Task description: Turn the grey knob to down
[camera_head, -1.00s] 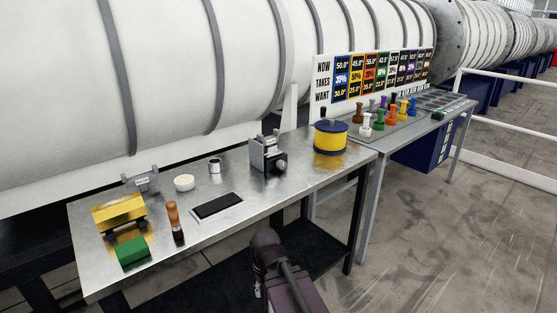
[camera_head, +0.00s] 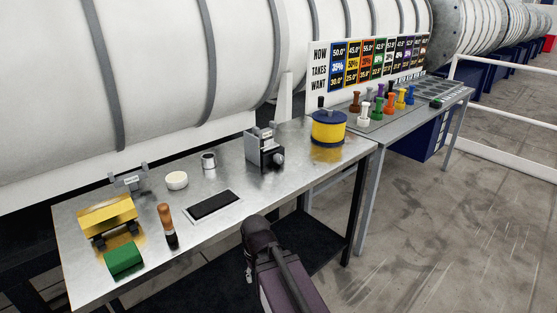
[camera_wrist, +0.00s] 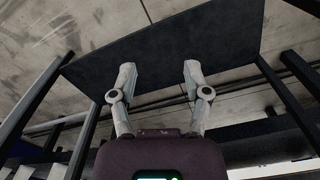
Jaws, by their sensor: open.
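A grey block-shaped device (camera_head: 262,146) stands on the metal table, towards its back right. A round grey knob (camera_head: 279,158) sits on the side of it that faces right and front. Which way the knob points is too small to tell. My gripper (camera_wrist: 160,75) shows in the wrist view with its two fingers spread and nothing between them. It is below the tabletop, over a dark lower shelf (camera_wrist: 170,45), well apart from the knob. In the head view my arm is in front of the table, and the fingers are mostly hidden.
A blue and yellow pot-like spool (camera_head: 328,128) stands just right of the device. A black pad (camera_head: 213,206), an orange-handled tool (camera_head: 167,222), a green block (camera_head: 124,258) and a white bowl (camera_head: 176,180) lie to the left. A side table (camera_head: 385,130) carries several coloured pieces.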

